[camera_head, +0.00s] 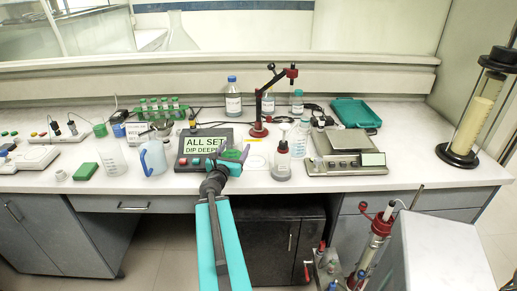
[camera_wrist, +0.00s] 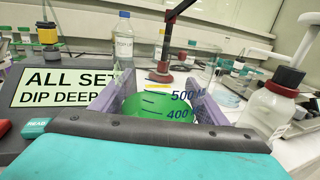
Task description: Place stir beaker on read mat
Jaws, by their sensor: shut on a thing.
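My gripper (camera_head: 230,158) is shut on a clear beaker with green liquid (camera_wrist: 160,104), taken to be the stir beaker. In the wrist view the beaker stands between the purple fingers, with 500 and 400 marks facing me. In the head view the beaker's green (camera_head: 232,154) shows between the fingers, in front of the display unit's right side. I cannot tell whether its base touches anything. A pale patch with a faint ring (camera_head: 256,161), possibly the read mat, lies on the bench just right of my gripper. The display unit (camera_head: 201,146) reads "ALL SET DIP DEEP…", partly hidden.
A dark-capped bottle (camera_head: 282,163) stands close on the right, also in the wrist view (camera_wrist: 268,108). A balance (camera_head: 344,152) is farther right. A red-based stand (camera_head: 259,131) rises behind. A blue jug (camera_head: 153,158) and a beaker (camera_head: 112,158) stand left.

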